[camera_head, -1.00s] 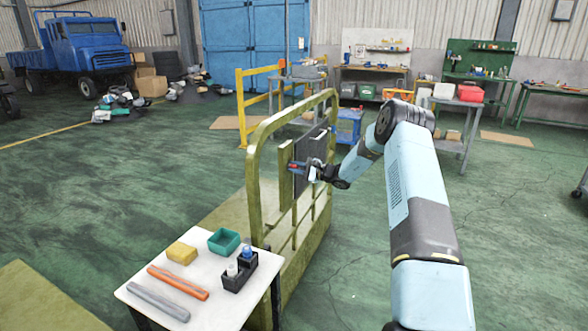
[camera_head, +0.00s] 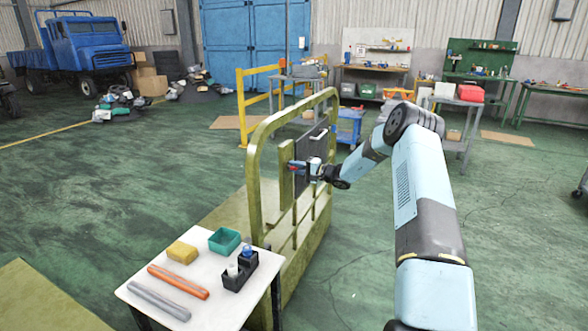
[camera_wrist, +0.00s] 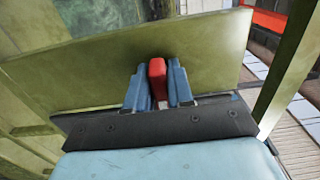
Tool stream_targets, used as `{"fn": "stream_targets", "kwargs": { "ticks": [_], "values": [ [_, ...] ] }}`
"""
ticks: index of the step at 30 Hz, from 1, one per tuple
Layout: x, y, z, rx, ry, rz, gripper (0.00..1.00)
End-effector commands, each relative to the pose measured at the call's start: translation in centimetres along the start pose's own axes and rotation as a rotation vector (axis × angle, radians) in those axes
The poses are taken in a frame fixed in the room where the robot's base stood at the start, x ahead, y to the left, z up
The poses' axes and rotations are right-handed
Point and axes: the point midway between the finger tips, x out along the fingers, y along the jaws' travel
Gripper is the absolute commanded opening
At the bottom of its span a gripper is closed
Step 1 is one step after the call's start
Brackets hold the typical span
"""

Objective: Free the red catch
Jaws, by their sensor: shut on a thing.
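The red catch (camera_wrist: 157,80) shows in the wrist view, upright between the two blue fingers of my gripper (camera_wrist: 158,88). The fingers are shut on it from both sides. Behind it is a flat olive-green plate (camera_wrist: 85,72). In the head view my gripper (camera_head: 297,168) is at the olive frame (camera_head: 256,190), beside a dark grey panel (camera_head: 308,148) with a light handle bar. Only a small spot of red shows there. The catch's lower part and its mounting are hidden by my fingers and wrist.
A white table (camera_head: 140,290) at the front left holds a yellow block, a green tray, an orange bar, a grey bar and a black holder. A yellow barrier (camera_head: 241,108) stands behind the frame. The green floor at left is open.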

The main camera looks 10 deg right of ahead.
Motion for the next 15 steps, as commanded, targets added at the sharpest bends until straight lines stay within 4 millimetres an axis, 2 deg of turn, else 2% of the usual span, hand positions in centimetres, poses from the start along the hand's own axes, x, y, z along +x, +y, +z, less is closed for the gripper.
{"fn": "stream_targets", "kwargs": {
  "ticks": [13, 14, 15],
  "values": [
    [-0.28, 0.50, -0.03, -0.008, 0.001, 0.007, 0.00],
    [-0.29, 0.51, -0.02, -0.008, 0.001, 0.007, 0.23],
    [-0.29, 0.53, -0.01, -0.008, 0.001, 0.008, 0.27]
  ]
}}
